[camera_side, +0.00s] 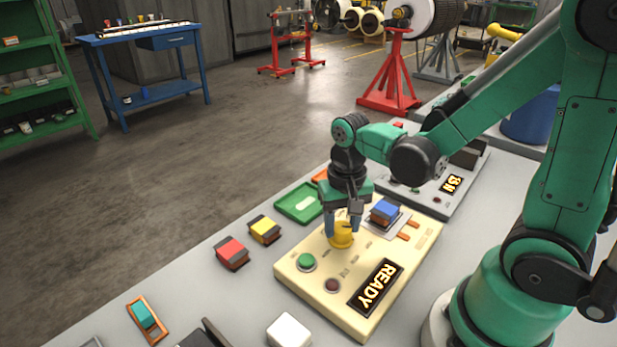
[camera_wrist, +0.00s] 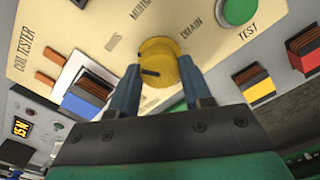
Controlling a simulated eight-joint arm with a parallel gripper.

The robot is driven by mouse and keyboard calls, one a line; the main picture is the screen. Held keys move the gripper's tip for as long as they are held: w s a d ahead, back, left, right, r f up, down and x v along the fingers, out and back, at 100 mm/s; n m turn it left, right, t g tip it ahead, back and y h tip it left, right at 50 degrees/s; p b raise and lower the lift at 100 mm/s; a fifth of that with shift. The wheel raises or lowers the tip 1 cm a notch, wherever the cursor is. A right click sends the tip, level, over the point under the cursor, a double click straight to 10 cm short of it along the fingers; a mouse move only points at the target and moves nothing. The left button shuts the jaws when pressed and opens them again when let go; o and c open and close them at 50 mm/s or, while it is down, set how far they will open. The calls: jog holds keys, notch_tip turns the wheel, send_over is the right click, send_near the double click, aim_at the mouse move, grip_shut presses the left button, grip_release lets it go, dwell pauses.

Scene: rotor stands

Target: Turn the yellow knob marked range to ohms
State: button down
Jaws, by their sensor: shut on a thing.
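The yellow knob (camera_side: 341,238) stands on the cream tester panel (camera_side: 318,303), near the panel's middle. My gripper (camera_side: 343,226) points down over it, and its two blue fingers are shut on the knob's sides. In the wrist view the knob (camera_wrist: 159,60) sits between the fingertips, with a dark mark on its side facing left. Printed words stand around the knob. I cannot read the range mark or find the word ohms.
The panel carries a green button (camera_side: 306,262), a dark red round part (camera_side: 332,285), a lit "READY" display (camera_side: 376,287) and a blue block (camera_side: 385,210) in a socket. Red (camera_side: 232,252) and yellow (camera_side: 264,229) blocks lie left of the panel. A white block (camera_side: 289,330) lies in front.

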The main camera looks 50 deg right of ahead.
aim_at(342, 226)
jog(key=shift+c, duration=1.9)
grip_release()
jog(key=shift+r, duration=2.8)
jog(key=r+n+t, duration=0.1)
jog(key=n+t, duration=0.1)
jog(key=a+r+n+t, duration=0.1)
jog(key=n+t, duration=0.1)
jog(key=w+a+r+n+t, duration=0.1)
jog(key=n+t, duration=0.1)
jog(key=t, duration=0.1)
jog(key=shift+w+a+r+n, duration=0.1)
jog(key=shift+a+r+n, duration=0.15)
jog(key=shift+r+n, duration=0.15)
